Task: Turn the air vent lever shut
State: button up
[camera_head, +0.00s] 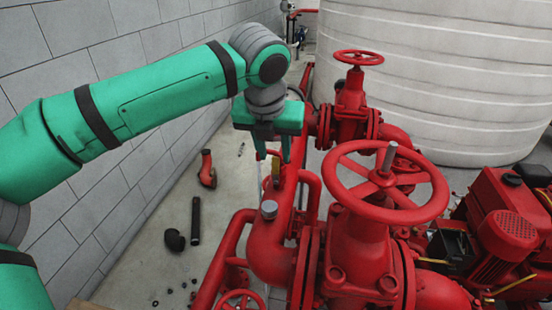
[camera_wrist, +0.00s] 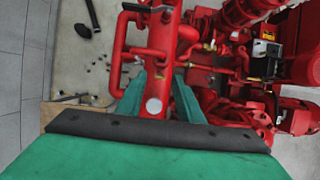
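A small upright yellow lever (camera_head: 275,168), which looks like the air vent lever, stands on the red pipe (camera_head: 268,248) in the head view. My gripper (camera_head: 272,152) is above it, pointing down, with its two green fingers apart. I cannot clearly make out the lever in the wrist view. I cannot tell whether the fingers touch it.
A grey round cap (camera_head: 269,209) sits on the pipe nearer the camera. A large red handwheel (camera_head: 430,196) rises to the right, with a smaller handwheel (camera_head: 358,57) behind. A grey block wall (camera_head: 60,200) is at left. Loose fittings, including a black pipe (camera_head: 195,221), lie on the floor.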

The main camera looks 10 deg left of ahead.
aim_at(275, 158)
jog(key=shift+x, duration=1.9)
jog(key=shift+c, duration=0.4)
grip_shut()
